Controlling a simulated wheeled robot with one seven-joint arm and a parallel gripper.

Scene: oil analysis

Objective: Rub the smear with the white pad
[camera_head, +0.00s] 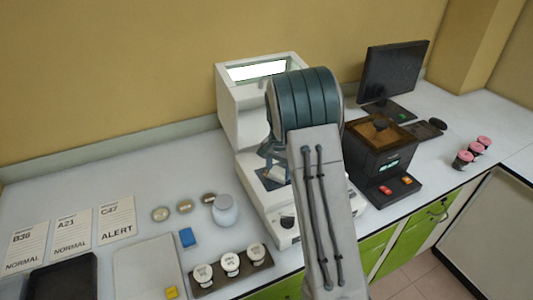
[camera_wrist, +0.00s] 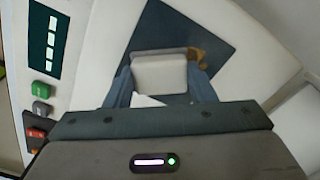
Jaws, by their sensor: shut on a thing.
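My gripper (camera_wrist: 161,84) is shut on the white pad (camera_wrist: 160,70), with one blue finger on each side of it. The pad is over the dark blue plate (camera_wrist: 208,30) of the white instrument. The brown smear (camera_wrist: 198,56) shows at the pad's right far corner; part of it may be hidden under the pad. I cannot tell whether the pad touches the plate. In the head view my gripper (camera_head: 274,160) is low over the plate (camera_head: 265,183), and my arm hides much of the instrument.
The white instrument (camera_head: 240,110) stands around the plate, its housing close behind my gripper. A black device (camera_head: 385,160) stands to the right. On the left are a white jar (camera_head: 225,211), a blue block (camera_head: 187,237), a rack of white-capped bottles (camera_head: 230,262) and label cards (camera_head: 72,235).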

